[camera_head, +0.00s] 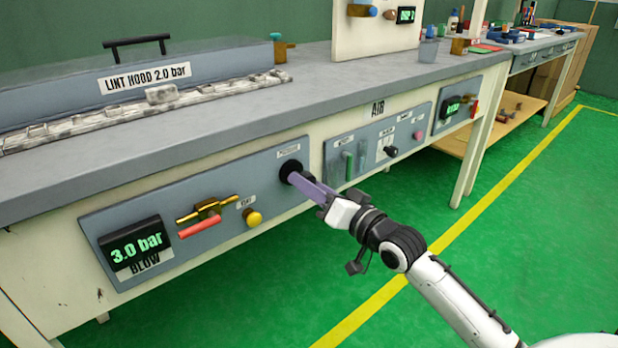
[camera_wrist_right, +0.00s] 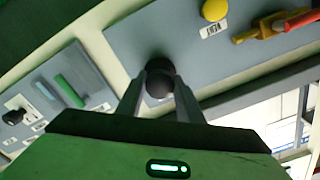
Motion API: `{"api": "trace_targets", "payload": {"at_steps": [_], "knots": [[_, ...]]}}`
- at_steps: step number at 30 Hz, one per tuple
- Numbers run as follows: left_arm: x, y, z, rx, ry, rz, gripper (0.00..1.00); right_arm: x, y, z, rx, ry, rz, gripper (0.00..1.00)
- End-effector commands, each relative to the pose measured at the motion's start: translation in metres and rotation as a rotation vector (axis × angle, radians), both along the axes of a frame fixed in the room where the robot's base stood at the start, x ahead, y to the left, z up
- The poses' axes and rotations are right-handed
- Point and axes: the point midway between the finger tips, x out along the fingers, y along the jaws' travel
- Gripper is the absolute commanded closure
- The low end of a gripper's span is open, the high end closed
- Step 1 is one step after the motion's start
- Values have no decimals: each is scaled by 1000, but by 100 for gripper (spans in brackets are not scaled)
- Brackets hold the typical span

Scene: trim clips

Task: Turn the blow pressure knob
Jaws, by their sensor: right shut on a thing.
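The blow pressure knob (camera_head: 291,170) is a black round knob on the grey-blue panel (camera_head: 272,212) at the front of the bench. My right gripper (camera_head: 300,180) reaches it from the lower right and is shut on it. In the right wrist view the knob (camera_wrist_right: 159,80) sits between the two fingers of the gripper (camera_wrist_right: 160,90). The fingers hide part of the knob. The display (camera_head: 137,245) at the panel's left end reads 3.0 bar above the label BLOW. My left gripper is not in view.
A yellow button (camera_head: 253,218) and a brass valve with a red handle (camera_head: 200,228) sit left of the knob. A second panel (camera_head: 375,148) with a green handle is to the right. The lint hood (camera_head: 130,80) lies on the bench top. The green floor in front is clear.

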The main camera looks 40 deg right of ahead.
Motion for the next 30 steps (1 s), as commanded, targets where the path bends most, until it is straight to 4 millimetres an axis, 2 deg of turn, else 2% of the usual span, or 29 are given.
{"api": "trace_targets", "payload": {"at_steps": [1,12,21,30], "knots": [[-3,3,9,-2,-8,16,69,0,0,5,-40,1,1,89],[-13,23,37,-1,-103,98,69,0,-1,4,-371,-25,1,89],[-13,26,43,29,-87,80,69,0,-1,3,-575,-44,0,89],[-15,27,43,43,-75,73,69,0,-1,1,-677,-54,1,89]]}}
